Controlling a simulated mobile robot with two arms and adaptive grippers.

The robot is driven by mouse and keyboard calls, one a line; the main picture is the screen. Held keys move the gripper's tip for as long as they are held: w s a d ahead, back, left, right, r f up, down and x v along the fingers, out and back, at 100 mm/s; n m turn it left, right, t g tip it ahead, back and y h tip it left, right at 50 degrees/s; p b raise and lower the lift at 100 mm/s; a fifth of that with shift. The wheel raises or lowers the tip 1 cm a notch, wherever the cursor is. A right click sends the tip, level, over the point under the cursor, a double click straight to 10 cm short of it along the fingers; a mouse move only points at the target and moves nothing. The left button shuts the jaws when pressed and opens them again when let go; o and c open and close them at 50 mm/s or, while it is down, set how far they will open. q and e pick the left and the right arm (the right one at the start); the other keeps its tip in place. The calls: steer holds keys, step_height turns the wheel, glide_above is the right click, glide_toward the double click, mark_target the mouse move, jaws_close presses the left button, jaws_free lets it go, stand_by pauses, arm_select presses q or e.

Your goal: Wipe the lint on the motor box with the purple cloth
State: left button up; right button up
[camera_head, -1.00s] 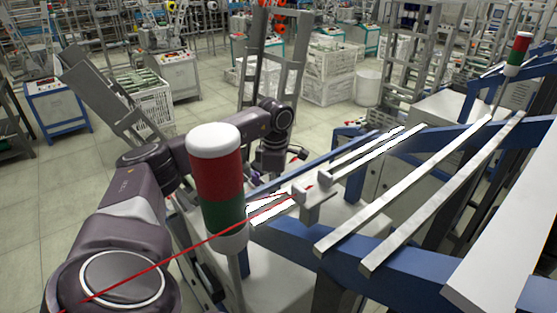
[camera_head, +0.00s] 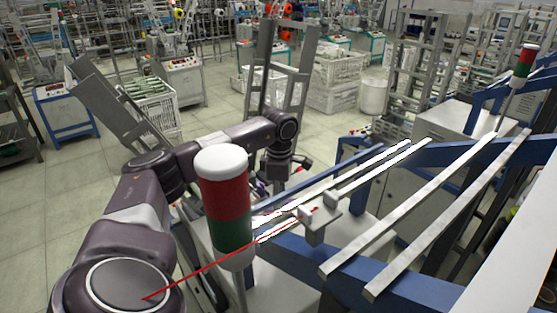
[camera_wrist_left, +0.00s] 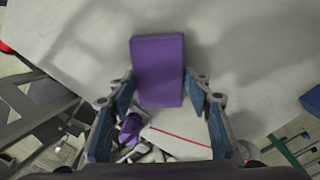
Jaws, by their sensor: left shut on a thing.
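In the left wrist view the purple cloth (camera_wrist_left: 158,58) is a flat, folded-looking rectangle between the two blue-padded fingers of my left gripper (camera_wrist_left: 158,88), which is shut on it. Beyond the cloth lies a broad pale grey surface (camera_wrist_left: 255,60), seemingly the top of the motor box; I cannot tell whether the cloth touches it. No lint can be made out. In the head view my left gripper (camera_head: 268,190) is small and partly hidden behind the signal lamp. My right gripper is not in view.
The red, white and green signal lamp (camera_head: 223,205) stands close in front of my left arm. Pale rails (camera_head: 440,200) and a blue frame (camera_head: 290,258) fill the right side. A smaller purple item (camera_wrist_left: 130,128) shows below the cloth. Open floor (camera_head: 60,195) lies left.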

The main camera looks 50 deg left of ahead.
mark_target(290, 223)
arm_select(q)
steer(key=shift+s+d, duration=0.2)
steer(key=shift+d, duration=0.2)
steer(key=shift+d+f+p, duration=0.2)
steer(key=shift+d+p, duration=0.2)
steer(key=shift+d, duration=1.4)
steer(key=shift+s+d+f, duration=0.1)
steer(key=shift+s+d, duration=0.1)
steer(key=shift+d, duration=0.45)
steer(key=shift+r+p, duration=2.05)
steer(key=shift+r, duration=1.05)
step_height(290, 223, up, 3)
steer(key=shift+p, duration=1)
